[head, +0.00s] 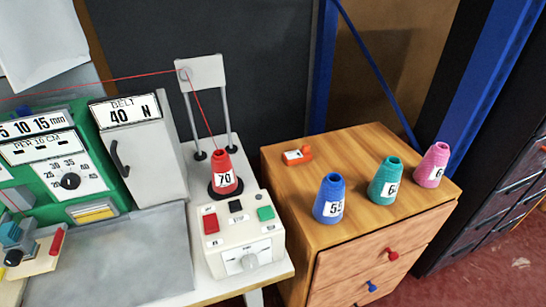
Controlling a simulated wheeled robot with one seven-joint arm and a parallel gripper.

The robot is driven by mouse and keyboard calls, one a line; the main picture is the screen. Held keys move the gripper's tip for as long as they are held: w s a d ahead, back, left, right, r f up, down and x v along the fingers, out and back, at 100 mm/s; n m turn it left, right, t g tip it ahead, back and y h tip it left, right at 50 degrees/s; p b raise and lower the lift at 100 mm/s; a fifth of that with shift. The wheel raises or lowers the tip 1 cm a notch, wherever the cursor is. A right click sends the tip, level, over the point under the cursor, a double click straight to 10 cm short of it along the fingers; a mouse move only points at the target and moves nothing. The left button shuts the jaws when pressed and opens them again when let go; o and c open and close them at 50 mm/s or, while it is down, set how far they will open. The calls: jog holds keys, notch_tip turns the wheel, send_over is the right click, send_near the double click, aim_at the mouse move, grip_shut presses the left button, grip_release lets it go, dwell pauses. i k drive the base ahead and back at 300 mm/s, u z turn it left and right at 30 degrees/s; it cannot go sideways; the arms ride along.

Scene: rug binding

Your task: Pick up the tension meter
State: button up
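A small orange device with a white face (297,155), which looks like the tension meter, lies on the wooden cabinet top (340,157) near its back left corner. Nothing touches it, and it stands apart from the cones. Its details are too small to read. My gripper is not in view.
A blue cone (329,197), a teal cone (385,178) and a pink cone (432,163) stand on the cabinet's front and right side. Left is a control box (240,240), with a red cone (223,174) behind it and red thread running up to a guide (201,75).

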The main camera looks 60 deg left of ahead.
aim_at(303, 155)
jog(key=u, duration=1.1)
jog(key=i, duration=0.75)
jog(key=u, duration=0.1)
